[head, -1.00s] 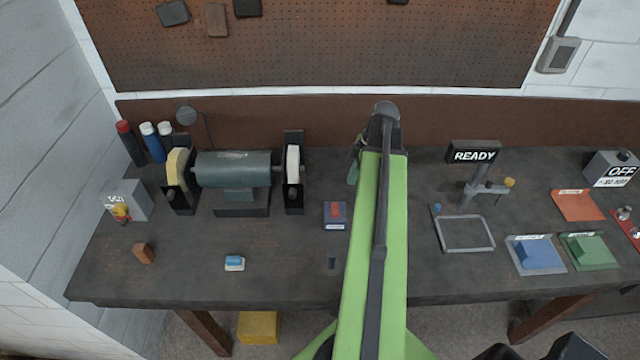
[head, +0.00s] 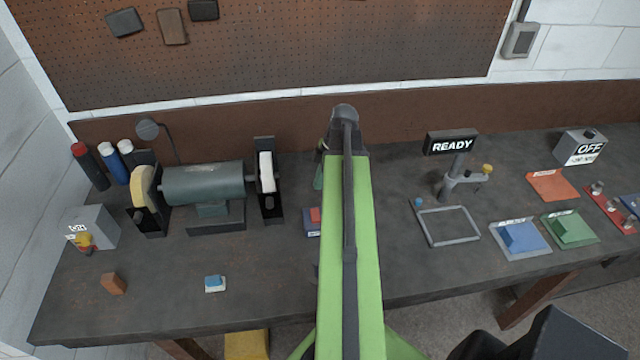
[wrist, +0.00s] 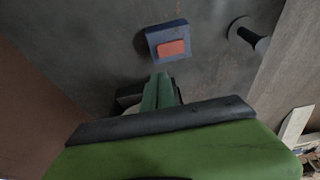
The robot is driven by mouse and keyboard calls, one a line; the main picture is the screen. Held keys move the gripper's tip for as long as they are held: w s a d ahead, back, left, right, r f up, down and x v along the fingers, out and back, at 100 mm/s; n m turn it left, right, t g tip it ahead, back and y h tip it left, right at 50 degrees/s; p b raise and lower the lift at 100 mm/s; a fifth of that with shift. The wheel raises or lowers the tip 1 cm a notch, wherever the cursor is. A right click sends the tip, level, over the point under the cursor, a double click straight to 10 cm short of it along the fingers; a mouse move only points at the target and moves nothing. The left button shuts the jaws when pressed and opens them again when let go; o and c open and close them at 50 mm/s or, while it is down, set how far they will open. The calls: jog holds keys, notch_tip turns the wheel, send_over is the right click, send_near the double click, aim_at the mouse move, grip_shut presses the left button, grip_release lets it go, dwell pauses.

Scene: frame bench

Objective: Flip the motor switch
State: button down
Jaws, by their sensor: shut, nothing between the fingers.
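A small blue box with a red rocker-like top (head: 314,215) lies on the bench right of the grinder, partly hidden by my arm in the head view. In the wrist view the blue box (wrist: 151,38) shows whole, with its red top facing up. A grey box with a yellow and red knob (head: 86,240) stands at the bench's left end. I cannot tell for sure which one is the motor switch. My gripper (wrist: 162,78) is shut and empty, its green fingers pointing towards the blue box with a visible gap. In the head view the gripper (head: 319,175) is mostly hidden behind my arm.
The bench grinder (head: 205,185) stands left of my arm. A blue-and-white block (head: 215,284) and a brown block (head: 113,284) lie in front. Right of my arm are a READY sign (head: 451,143), a grey frame (head: 424,236) and coloured pads. The front middle is bare.

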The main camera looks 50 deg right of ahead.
aim_at(311, 208)
jog(key=b+x, duration=0.2)
jog(key=x, duration=0.1)
jog(key=b+x, duration=0.5)
jog(key=x, duration=0.1)
jog(key=shift+s+d+f+b, duration=0.3)
jog(key=shift+d, duration=0.05)
jog(key=shift+f, duration=0.2)
jog(key=shift+d+f+b, duration=0.1)
jog(key=shift+f+b, duration=0.2)
jog(key=shift+b, duration=0.2)
jog(key=shift+r, duration=0.1)
jog(key=shift+w+r+p, duration=0.1)
jog(key=shift+r+p, duration=0.65)
jog(key=shift+p, duration=0.1)
